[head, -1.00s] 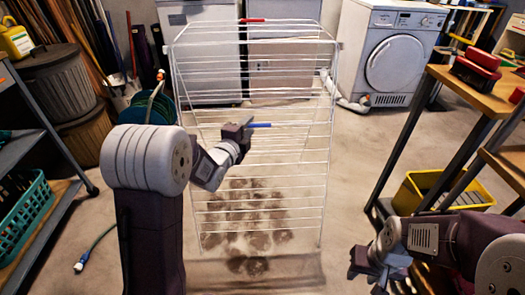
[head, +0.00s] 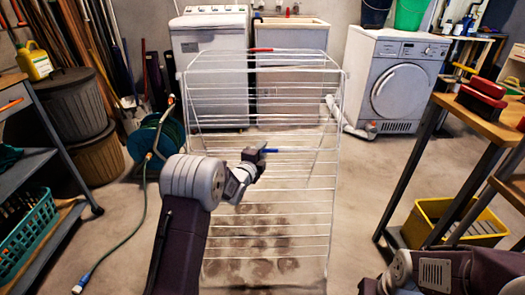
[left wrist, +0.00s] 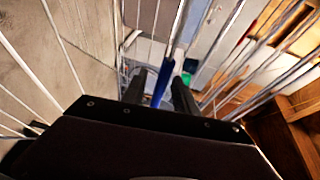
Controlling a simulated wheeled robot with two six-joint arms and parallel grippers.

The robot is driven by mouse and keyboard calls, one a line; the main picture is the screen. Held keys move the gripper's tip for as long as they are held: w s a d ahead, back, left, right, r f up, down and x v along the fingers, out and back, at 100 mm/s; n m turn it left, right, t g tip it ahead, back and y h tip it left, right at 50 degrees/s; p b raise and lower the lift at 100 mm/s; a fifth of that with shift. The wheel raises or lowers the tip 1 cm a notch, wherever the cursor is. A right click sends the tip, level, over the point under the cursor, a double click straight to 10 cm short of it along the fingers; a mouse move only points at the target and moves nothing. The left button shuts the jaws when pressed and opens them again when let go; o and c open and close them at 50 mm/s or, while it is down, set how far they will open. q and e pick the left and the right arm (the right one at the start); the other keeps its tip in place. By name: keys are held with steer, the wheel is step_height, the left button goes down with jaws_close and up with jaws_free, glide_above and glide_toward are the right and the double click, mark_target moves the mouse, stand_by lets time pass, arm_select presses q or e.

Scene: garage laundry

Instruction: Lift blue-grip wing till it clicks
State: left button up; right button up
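The white wire drying rack (head: 334,190) stands in the middle of the head view. The blue grip (head: 269,150) is on a crossbar of its near wing. A red grip (head: 262,49) marks the far top edge. My left gripper (head: 256,155) is at the left part of the blue grip. In the left wrist view the blue grip (left wrist: 162,86) runs between the two dark fingers of my left gripper (left wrist: 159,90), which are close together around it. The contact itself is partly hidden. My right arm shows at the lower right; its gripper is out of frame.
A hose reel (head: 154,140) and hose lie left of the rack. A shelf with a green basket (head: 27,230) is at far left. A workbench (head: 500,128) and yellow crate (head: 415,225) stand right. A dryer (head: 395,85) stands behind. Floor right of the rack is open.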

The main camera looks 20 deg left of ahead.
arm_select(q)
jaws_close()
stand_by(1.5)
